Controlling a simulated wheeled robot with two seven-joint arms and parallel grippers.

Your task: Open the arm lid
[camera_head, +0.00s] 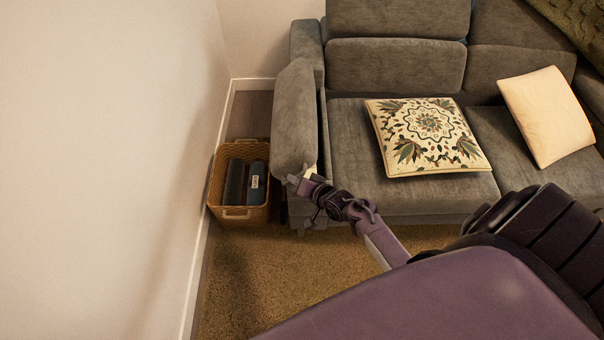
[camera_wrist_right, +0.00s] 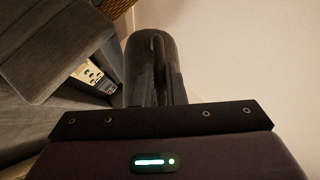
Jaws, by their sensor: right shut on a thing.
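The grey sofa (camera_head: 375,150) has a padded arm lid (camera_head: 296,115) at its left end, next to the wall. A dark gap runs between this arm piece and the seat side. My right gripper (camera_head: 300,182) is at the lid's lower front corner, shut on it. In the right wrist view, my dark fingers (camera_wrist_right: 155,68) stand beside grey upholstery (camera_wrist_right: 62,45). The exact grip contact is hidden there. A small pale patterned thing (camera_wrist_right: 95,73) shows beyond the upholstery; I cannot tell what it is. My left gripper is not in view.
A wicker basket (camera_head: 236,213) with dark rolled items stands on the floor between the sofa arm and the white wall (camera_head: 110,130). A floral cushion (camera_head: 425,135) and a plain cream cushion (camera_head: 546,115) lie on the sofa. The shag rug (camera_head: 290,270) in front is clear.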

